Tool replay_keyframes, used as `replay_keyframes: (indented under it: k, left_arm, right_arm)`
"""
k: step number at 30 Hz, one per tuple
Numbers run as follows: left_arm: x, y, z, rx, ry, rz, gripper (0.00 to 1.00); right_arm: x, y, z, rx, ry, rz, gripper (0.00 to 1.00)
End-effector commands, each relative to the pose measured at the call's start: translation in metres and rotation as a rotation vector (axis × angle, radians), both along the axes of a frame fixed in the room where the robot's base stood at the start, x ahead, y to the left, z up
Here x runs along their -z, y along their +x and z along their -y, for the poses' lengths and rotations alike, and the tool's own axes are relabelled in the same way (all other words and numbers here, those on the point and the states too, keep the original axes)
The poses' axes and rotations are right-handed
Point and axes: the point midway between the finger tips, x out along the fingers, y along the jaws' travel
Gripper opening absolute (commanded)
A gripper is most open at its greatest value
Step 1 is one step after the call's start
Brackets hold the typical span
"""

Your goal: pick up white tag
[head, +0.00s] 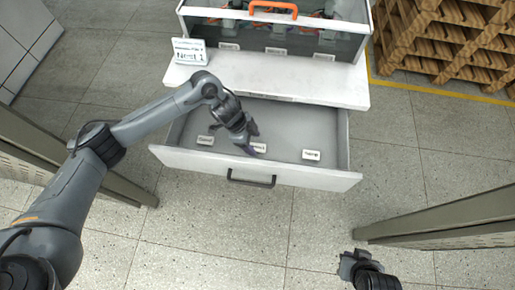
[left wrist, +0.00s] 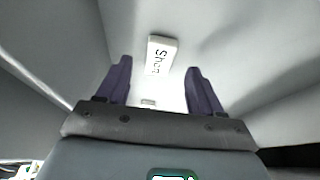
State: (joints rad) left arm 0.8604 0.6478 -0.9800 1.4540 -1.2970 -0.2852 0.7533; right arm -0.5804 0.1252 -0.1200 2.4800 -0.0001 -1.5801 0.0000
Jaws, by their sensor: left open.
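Three white tags with dark lettering lie on the floor of the open grey drawer (head: 185,157): a left tag (head: 205,140), a middle tag (head: 259,148) and a right tag (head: 311,155). My left gripper (head: 251,139) reaches down into the drawer at the middle tag and hides part of it. In the left wrist view, its two purple fingers (left wrist: 158,85) are apart, with nothing gripped. A white lettered tag (left wrist: 161,54) lies beyond and between them. My right gripper (head: 353,262) is at the lower right, far from the drawer; its jaw opening is unclear.
A white ledge (head: 265,84) sits above the drawer, with a small printed sign (head: 190,51) on it. Behind is a glass-fronted compartment holding parts and more tags. The drawer front has a dark handle (head: 251,178). Wooden pallets (head: 450,40) stand at the upper right. The floor in front is clear.

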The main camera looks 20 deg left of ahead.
Motion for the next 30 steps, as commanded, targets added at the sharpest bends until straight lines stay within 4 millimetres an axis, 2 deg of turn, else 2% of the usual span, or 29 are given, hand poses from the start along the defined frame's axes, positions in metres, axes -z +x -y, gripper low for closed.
replay_keyframes:
  k: [1,4,13,24,25,30]
  left_arm:
    - [0.012,-0.001,0.003,0.002,0.0,-0.001,0.66]
    - [0.021,0.001,0.007,0.002,0.001,-0.002,0.66]
    - [0.023,0.002,0.009,0.0,0.0,0.0,0.66]
    - [0.023,0.001,0.009,0.0,0.0,-0.001,0.09]
    - [0.023,0.001,0.009,0.0,0.0,-0.001,0.07]
    - [0.023,0.001,0.008,0.0,0.0,-0.001,0.06]
  right_arm:
    - [0.009,0.0,0.0,0.001,0.001,0.0,0.0]
    - [0.014,0.0,-0.001,0.002,0.004,-0.001,0.0]
    - [0.014,0.0,-0.002,0.006,0.008,-0.001,0.0]
    - [0.013,0.0,-0.002,0.006,0.008,0.0,0.0]
    - [0.013,0.0,-0.002,0.005,0.008,0.0,0.0]
    - [0.013,0.0,-0.001,0.003,0.005,-0.001,0.0]
